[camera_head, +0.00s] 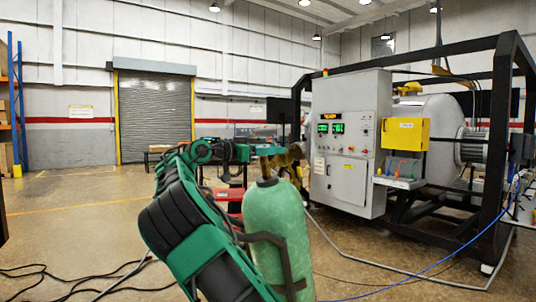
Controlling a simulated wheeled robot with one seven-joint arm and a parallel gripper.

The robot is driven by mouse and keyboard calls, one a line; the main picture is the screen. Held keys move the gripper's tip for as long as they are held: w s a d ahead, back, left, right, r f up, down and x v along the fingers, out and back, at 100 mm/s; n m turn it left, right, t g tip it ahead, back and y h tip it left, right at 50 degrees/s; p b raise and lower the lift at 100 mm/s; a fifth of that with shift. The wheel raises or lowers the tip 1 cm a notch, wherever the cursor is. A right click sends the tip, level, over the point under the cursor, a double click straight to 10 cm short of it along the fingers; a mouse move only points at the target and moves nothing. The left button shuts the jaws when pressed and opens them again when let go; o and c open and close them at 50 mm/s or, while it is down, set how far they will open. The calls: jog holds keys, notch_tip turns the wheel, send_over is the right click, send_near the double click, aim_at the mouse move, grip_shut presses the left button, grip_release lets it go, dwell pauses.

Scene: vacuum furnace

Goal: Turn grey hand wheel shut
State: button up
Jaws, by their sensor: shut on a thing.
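A green gas cylinder (276,222) stands upright in front of me, with a brass-coloured valve (290,158) on its top. My green and black arm reaches up on the left of the cylinder, and its end runs level to the right toward the valve. My gripper (262,151) is at the valve's left side, shut on the grey hand wheel. The wheel is mostly hidden by the gripper and is too small to make out clearly, so its turn angle cannot be told.
A dark bracket (275,262) holds the cylinder. A grey control cabinet (347,140) and the furnace in a black frame (503,120) stand at the right. A red cart (228,194) is behind my arm. Cables (50,275) lie on the floor at left. The floor toward the roller door (155,115) is open.

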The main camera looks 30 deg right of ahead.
jog(key=shift+s+d+r+m+g+y, duration=0.1)
jog(key=shift+s+d+m+g+y, duration=0.05)
jog(key=shift+m+g, duration=0.5)
jog(key=shift+s+d+r+m+g+y, duration=0.1)
jog(key=shift+s+d+m+g+y, duration=0.05)
jog(key=shift+m+g, duration=0.5)
jog(key=shift+a+g, duration=0.1)
jog(key=shift+g, duration=0.3)
jog(key=shift+a, duration=0.1)
jog(key=shift+a+f+m+g, duration=0.2)
jog(key=shift+a+m+g, duration=0.05)
jog(key=shift+m+g, duration=0.05)
jog(key=shift+a+f, duration=0.1)
jog(key=o, duration=1)
jog(key=shift+w+a, duration=0.1)
jog(key=shift+w, duration=0.05)
jog(key=shift+o, duration=0.2)
